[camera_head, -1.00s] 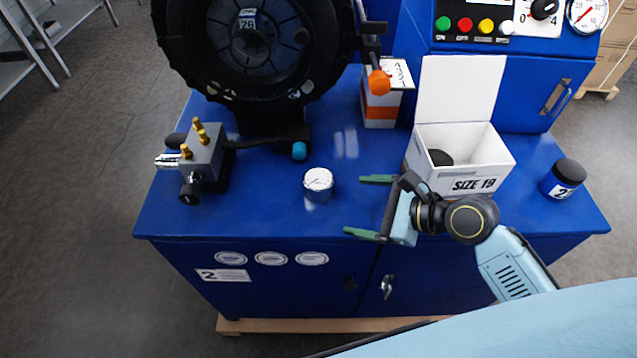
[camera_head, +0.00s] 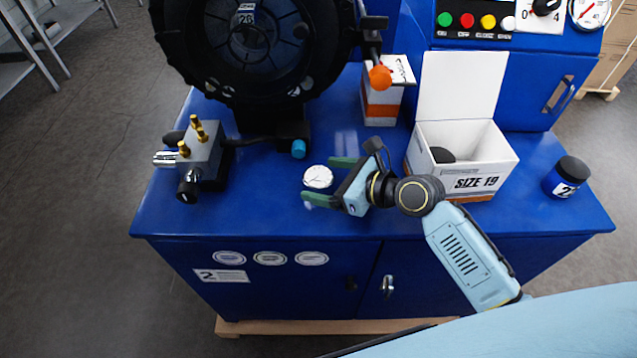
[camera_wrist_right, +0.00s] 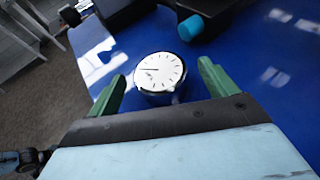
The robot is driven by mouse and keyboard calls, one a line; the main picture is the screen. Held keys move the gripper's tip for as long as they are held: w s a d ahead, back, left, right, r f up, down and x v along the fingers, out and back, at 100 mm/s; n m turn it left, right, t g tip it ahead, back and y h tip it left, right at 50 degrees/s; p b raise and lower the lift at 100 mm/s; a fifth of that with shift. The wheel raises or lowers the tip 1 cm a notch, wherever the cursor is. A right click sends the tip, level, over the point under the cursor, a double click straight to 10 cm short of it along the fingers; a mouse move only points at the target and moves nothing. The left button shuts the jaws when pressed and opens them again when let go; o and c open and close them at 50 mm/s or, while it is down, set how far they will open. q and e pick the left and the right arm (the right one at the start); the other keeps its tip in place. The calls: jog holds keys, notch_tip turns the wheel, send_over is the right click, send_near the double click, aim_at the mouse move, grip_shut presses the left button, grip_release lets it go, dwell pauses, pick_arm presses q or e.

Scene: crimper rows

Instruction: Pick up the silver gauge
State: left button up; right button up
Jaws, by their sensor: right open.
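The silver gauge (camera_head: 318,177) has a round white dial and stands on the blue bench top, dial up. It also shows in the right wrist view (camera_wrist_right: 159,73), between and just beyond the two green fingertips. My right gripper (camera_head: 325,181) is open with its green fingers pointing left at the gauge. In the wrist view the right gripper (camera_wrist_right: 156,88) has one finger on each side of the gauge, with gaps showing. The lower side of the gauge is partly hidden in the head view. My left gripper is not in view.
Left on the bench is a grey valve block (camera_head: 202,156) with brass fittings. A black crimper head (camera_head: 250,50) stands behind. An open white box (camera_head: 462,165) marked SIZE 19 is right of the gripper, with a dark jar (camera_head: 567,177) beyond. The front left bench top is clear.

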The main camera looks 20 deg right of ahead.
aim_at(312, 177)
jog(key=x, duration=0.4)
jog(key=shift+b, duration=0.35)
jog(key=c, duration=1.2)
